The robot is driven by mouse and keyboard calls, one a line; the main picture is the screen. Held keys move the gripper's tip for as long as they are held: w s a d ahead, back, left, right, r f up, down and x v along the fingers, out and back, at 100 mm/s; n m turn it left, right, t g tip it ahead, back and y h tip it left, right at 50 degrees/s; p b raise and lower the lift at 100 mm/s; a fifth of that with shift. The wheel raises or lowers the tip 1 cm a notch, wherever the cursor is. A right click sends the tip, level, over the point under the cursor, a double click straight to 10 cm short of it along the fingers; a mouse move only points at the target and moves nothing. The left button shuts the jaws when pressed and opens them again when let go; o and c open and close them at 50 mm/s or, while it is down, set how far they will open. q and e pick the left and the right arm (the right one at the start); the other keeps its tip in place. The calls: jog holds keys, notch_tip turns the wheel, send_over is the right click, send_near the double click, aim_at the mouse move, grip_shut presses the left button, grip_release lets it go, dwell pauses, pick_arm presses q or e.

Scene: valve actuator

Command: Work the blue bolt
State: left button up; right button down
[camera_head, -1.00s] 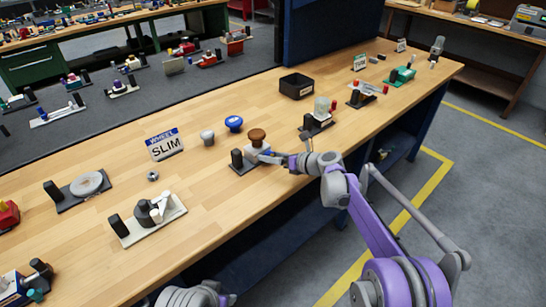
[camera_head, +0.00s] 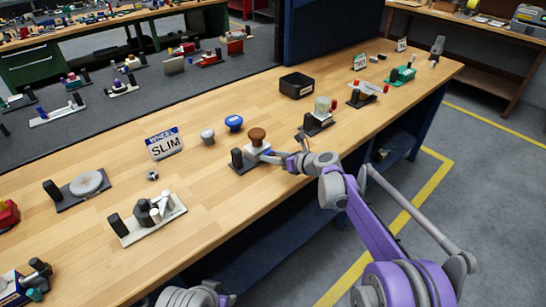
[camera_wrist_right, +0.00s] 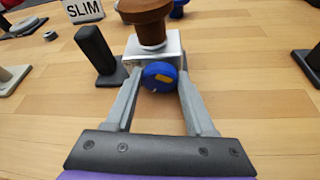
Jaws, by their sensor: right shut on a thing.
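The blue bolt (camera_wrist_right: 158,76) shows in the right wrist view as a round blue head with a yellow-orange mark. It sits at the front of a pale metal block (camera_wrist_right: 170,45), under a brown knob (camera_wrist_right: 146,14). My right gripper (camera_wrist_right: 159,80) has one finger on each side of the blue head and is shut on it. In the head view the right gripper (camera_head: 272,157) reaches the same fixture from the right, below the brown knob (camera_head: 257,136). The blue bolt is hidden there. My left gripper is not visible.
A black post (camera_head: 237,158) stands just left of the fixture. A blue knob (camera_head: 234,123), a grey knob (camera_head: 207,136) and a SLIM sign (camera_head: 165,144) are behind and left. A fixture with a clear jar (camera_head: 321,108) stands to the right. Bare wood lies in front.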

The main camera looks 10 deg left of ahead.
jog(key=n+t+h, duration=0.1)
jog(key=n+t, duration=0.1)
jog(key=n, duration=0.1)
jog(key=shift+s+a+b, duration=0.1)
jog(key=shift+s+b, duration=0.05)
jog(key=shift+b, duration=0.25)
jog(key=shift+n, duration=0.3)
jog(key=shift+c, duration=1.2)
grip_release()
jog(key=shift+s, duration=0.1)
jog(key=v, duration=1)
jog(key=shift+s+r, duration=0.25)
